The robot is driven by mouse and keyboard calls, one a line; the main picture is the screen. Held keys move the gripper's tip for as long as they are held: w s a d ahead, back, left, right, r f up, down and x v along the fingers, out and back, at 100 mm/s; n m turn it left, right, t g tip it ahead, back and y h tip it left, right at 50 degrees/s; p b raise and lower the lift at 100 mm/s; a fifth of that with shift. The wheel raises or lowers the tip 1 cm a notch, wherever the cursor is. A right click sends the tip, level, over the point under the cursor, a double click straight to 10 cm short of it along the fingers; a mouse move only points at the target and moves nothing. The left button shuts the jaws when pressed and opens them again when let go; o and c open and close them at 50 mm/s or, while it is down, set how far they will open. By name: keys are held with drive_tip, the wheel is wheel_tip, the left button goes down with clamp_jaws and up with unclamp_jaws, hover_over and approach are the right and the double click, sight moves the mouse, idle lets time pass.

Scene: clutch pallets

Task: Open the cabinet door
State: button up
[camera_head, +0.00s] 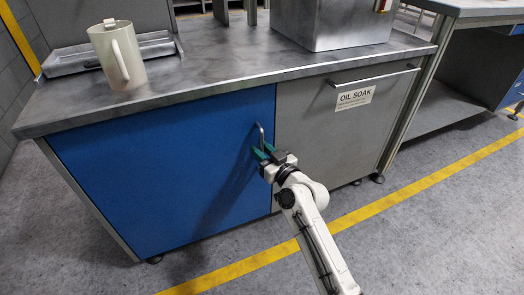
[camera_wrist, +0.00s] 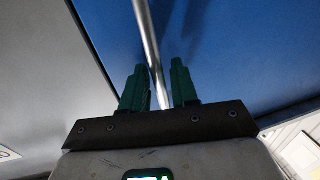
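The blue cabinet door (camera_head: 150,165) on the left of the bench looks closed, flush with the grey front beside it. Its upright metal bar handle (camera_head: 260,133) is near the door's right edge. My gripper (camera_head: 263,152) is at the handle's lower part. In the wrist view, the green fingers of my gripper (camera_wrist: 160,82) are open. The handle bar (camera_wrist: 148,40) runs down between them, with a gap to the right finger. I cannot tell if the left finger touches the bar. The blue door (camera_wrist: 225,50) fills the right side of that view.
A grey OIL SOAK panel (camera_head: 340,125) with a horizontal bar handle adjoins the door on the right. A cream pitcher (camera_head: 118,60), a metal tray (camera_head: 80,58) and a grey metal box (camera_head: 335,25) stand on the bench top. The floor before the door is clear.

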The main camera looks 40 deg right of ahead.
clamp_jaws()
drive_tip(key=shift+s, duration=0.1)
idle(0.3)
